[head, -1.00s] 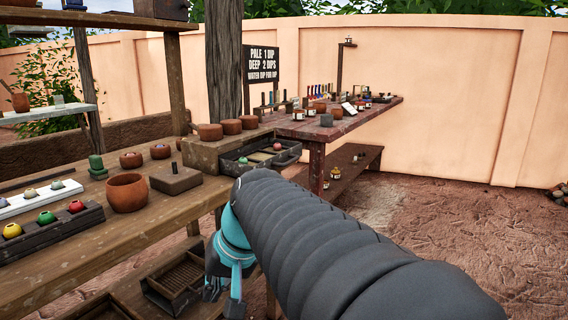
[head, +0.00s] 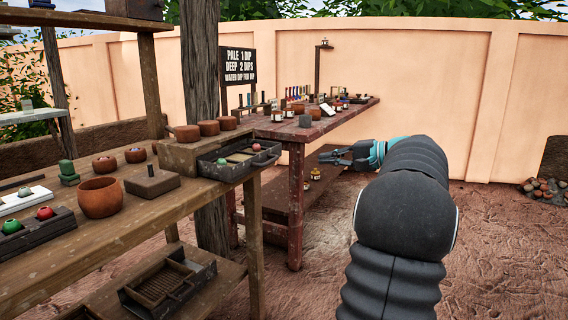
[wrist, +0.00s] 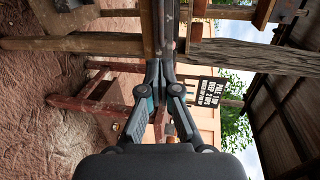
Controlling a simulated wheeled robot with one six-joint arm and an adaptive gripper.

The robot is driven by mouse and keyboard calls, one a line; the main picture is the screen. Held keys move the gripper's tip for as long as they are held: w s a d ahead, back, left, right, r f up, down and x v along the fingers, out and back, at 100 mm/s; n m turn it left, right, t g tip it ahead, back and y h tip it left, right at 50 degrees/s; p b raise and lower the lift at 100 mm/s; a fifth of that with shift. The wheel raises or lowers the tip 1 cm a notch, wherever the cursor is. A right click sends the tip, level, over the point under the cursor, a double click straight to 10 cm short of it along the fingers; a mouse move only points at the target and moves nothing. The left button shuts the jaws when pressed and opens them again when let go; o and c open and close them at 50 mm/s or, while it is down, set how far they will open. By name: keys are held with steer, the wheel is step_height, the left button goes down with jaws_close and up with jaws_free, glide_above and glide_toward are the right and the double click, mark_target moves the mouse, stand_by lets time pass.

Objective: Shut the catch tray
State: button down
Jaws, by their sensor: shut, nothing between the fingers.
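The catch tray (head: 222,172) is a dark, shallow drawer with a handle at its right end. It sticks out to the right from a wooden block (head: 184,155) at the far end of the brown workbench. A green ball (head: 221,161) and a pink ball (head: 256,147) lie in it. My gripper (head: 322,157) is to the right of the tray's handle, apart from it, with its fingers pointing left. Its fingers are closed with nothing between them. In the wrist view, my gripper (wrist: 160,66) points towards the bench's timber; I cannot tell the tray there for sure.
The brown workbench (head: 120,222) carries bowls and small balls. A reddish table (head: 340,117) with bottles and jars stands behind, with a low shelf (head: 275,197) under it. A post (head: 200,70) rises behind the block. Bare ground (head: 310,280) is open at the right.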

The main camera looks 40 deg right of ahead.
mark_target(273, 161)
steer(key=x, duration=1.4)
